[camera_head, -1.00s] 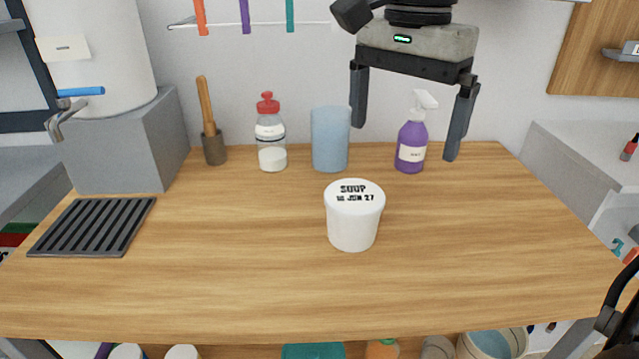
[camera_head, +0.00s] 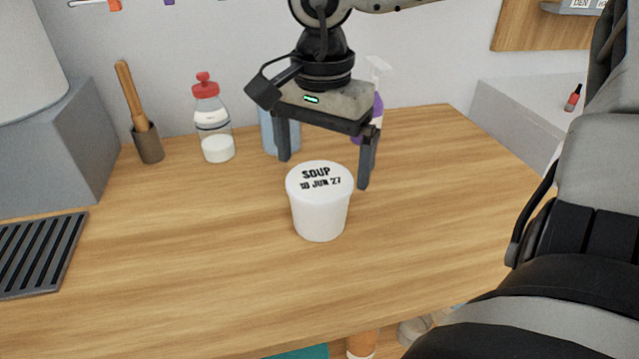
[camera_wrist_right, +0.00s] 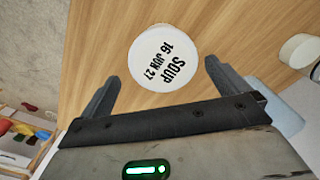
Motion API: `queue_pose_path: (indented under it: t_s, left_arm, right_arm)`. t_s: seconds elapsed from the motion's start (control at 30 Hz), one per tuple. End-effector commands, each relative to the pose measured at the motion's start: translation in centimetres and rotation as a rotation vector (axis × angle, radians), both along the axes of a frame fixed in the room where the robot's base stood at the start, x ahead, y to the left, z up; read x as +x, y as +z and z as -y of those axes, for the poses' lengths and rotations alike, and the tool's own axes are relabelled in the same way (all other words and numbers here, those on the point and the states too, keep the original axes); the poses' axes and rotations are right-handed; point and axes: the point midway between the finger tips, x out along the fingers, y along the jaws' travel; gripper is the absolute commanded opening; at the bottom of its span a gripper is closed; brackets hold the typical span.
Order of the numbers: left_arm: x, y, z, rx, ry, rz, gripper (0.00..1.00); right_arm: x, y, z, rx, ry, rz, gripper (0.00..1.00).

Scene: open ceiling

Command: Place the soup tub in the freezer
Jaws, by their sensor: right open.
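The soup tub (camera_head: 319,207) is a white tub with a lid marked "SOUP" and a date, standing upright on the wooden table. My right gripper (camera_head: 325,172) is open and empty, with its fingers pointing down just behind and above the tub. In the right wrist view the tub's lid (camera_wrist_right: 163,58) lies ahead of and between the two open fingertips (camera_wrist_right: 160,72), apart from them. My left gripper is not in view. No freezer can be made out in these frames.
Behind the gripper stand a blue container (camera_head: 268,135) and a purple spray bottle (camera_head: 376,110). A red-capped bottle (camera_head: 212,125) and a pestle in a holder (camera_head: 148,140) stand left. A black rack (camera_head: 35,255) lies at far left. The table front is clear.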

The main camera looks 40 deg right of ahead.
Motion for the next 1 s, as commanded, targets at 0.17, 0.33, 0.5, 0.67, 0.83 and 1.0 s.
queue_pose_path:
  t_s: [0.17, 0.33, 0.5, 0.67, 0.83, 1.0]
  left_arm:
    - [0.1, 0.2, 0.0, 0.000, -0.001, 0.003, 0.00]
    - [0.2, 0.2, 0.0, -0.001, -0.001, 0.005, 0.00]
    - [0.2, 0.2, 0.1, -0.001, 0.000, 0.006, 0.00]
    - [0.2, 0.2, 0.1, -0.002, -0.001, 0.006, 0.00]
    - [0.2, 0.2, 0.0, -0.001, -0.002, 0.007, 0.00]
    - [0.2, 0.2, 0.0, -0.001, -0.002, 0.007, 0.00]
  right_arm:
    - [0.3, -2.7, 0.0, 0.000, -0.001, -0.006, 1.00]
    - [0.3, -4.6, 0.0, 0.000, 0.000, -0.003, 1.00]
    - [0.3, -4.8, 0.0, 0.000, -0.001, -0.001, 1.00]
    - [0.3, -4.8, 0.0, 0.000, -0.001, -0.001, 0.83]
    - [0.4, -4.7, -0.1, 0.001, 0.000, 0.002, 0.48]
    - [0.4, -4.6, -0.1, 0.000, 0.000, 0.002, 0.43]
